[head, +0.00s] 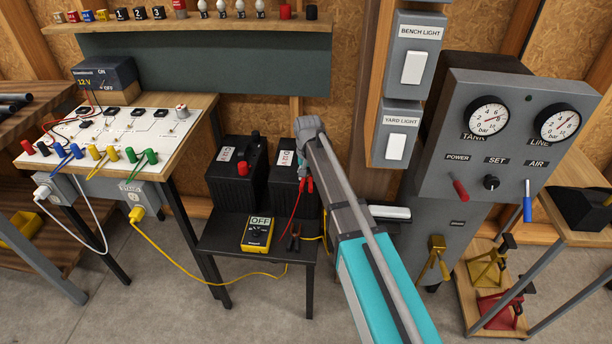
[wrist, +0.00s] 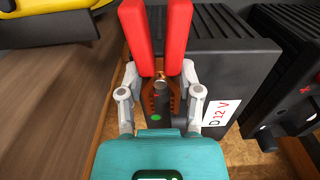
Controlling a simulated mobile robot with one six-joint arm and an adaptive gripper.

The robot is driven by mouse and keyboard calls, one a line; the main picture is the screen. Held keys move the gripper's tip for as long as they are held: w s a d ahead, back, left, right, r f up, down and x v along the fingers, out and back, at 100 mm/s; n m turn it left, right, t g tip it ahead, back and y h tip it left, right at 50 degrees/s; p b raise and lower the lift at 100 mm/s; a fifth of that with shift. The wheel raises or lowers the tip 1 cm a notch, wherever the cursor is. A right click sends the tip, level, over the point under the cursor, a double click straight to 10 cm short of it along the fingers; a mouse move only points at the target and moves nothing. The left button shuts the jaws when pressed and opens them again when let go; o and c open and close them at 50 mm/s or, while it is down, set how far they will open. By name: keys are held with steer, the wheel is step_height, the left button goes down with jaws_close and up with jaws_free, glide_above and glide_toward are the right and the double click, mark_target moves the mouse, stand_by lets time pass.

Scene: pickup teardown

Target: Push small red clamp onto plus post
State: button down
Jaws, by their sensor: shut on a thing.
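The small red clamp (wrist: 180,30) is between the fingers of my gripper (wrist: 161,78) in the wrist view. Its two red handles point up in the picture, and its copper jaws (wrist: 149,97) are on either side of a dark piece with a green dot. I cannot tell whether that piece is the plus post. In the head view, the clamp's red handles (head: 310,185) show beside the right battery (head: 286,187), and my arm hides much of the gripper. A battery marked D 12 V (wrist: 245,65) is close beside the clamp in the wrist view.
A left battery (head: 228,187) with a red cap stands alongside. A yellow meter reading OFF (head: 257,234) and a dark clamp (head: 294,240) lie in front on the low black table (head: 225,242). A red cable (head: 295,212) hangs near the clamp. A control cabinet (head: 470,170) stands right.

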steer(key=shift+f+b, duration=0.8)
steer(key=shift+f, duration=0.05)
stand_by(0.4)
steer(key=shift+c, duration=1)
jaws_free()
steer(key=shift+s, duration=0.1)
